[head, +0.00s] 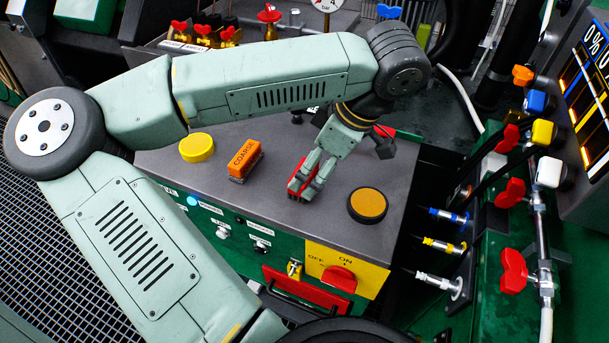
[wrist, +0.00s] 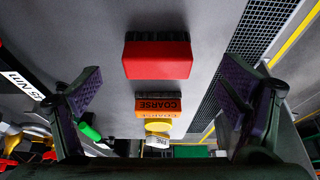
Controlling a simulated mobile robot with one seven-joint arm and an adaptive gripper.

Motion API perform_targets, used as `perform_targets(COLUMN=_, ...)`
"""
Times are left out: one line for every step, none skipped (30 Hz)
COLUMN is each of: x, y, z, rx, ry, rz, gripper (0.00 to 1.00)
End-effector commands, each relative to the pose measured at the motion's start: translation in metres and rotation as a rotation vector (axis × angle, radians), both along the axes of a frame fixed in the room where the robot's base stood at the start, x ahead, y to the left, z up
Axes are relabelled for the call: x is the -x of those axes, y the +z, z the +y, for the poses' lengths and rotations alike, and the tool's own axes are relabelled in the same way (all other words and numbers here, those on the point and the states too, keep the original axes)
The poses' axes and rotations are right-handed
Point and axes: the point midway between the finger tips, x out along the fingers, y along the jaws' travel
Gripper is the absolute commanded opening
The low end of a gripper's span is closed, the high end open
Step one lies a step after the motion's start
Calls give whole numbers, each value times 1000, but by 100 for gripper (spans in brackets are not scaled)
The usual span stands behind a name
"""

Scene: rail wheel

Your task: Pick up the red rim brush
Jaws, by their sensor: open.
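The red rim brush (head: 296,180) lies on the grey top of the green cabinet, partly hidden behind my gripper in the head view. My gripper (head: 308,186) points down at the brush, with its fingers apart around or just above it; the head view does not show which. In the wrist view the red brush (wrist: 157,59) shows as a red block with a dark bristle strip, ahead of and between the spread fingers of my gripper (wrist: 163,92). A gap shows between the brush and both fingers.
An orange brush marked COARSE (head: 245,159) lies left of the red one, with a yellow round pad (head: 196,147) farther left. An orange round pad (head: 367,203) with a dark edge lies to the right. Valves and gauges (head: 269,17) stand behind the cabinet top (head: 325,225).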

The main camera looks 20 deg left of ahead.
Motion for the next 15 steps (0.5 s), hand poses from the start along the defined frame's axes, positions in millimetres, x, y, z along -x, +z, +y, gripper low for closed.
perform_targets(x=0, y=-2, z=1, rx=1, ry=0, rz=0, gripper=90)
perform_targets(x=0, y=-3, z=2, rx=2, ry=0, rz=0, gripper=90)
perform_targets(x=0, y=-6, z=4, rx=3, ry=0, rz=1, gripper=90)
perform_targets(x=-1, y=-9, z=7, rx=3, ry=0, rz=1, gripper=90)
perform_targets(x=-1, y=-12, z=9, rx=5, ry=0, rz=2, gripper=90)
perform_targets(x=-1, y=-17, z=13, rx=5, ry=0, rz=2, gripper=90)
perform_targets(x=-2, y=-21, z=16, rx=5, ry=1, rz=2, gripper=90)
perform_targets(x=-2, y=-25, z=18, rx=6, ry=0, rz=2, gripper=90)
perform_targets(x=-3, y=-32, z=21, rx=4, ry=0, rz=1, gripper=90)
perform_targets(x=-3, y=-36, z=22, rx=5, ry=-1, rz=1, gripper=90)
perform_targets(x=-3, y=-39, z=23, rx=5, ry=0, rz=0, gripper=90)
perform_targets(x=-3, y=-42, z=24, rx=5, ry=-1, rz=1, gripper=90)
perform_targets(x=-3, y=-44, z=25, rx=4, ry=-1, rz=0, gripper=90)
perform_targets(x=-3, y=-46, z=26, rx=3, ry=-2, rz=-1, gripper=90)
perform_targets(x=-3, y=-47, z=26, rx=2, ry=-2, rz=-1, gripper=90)
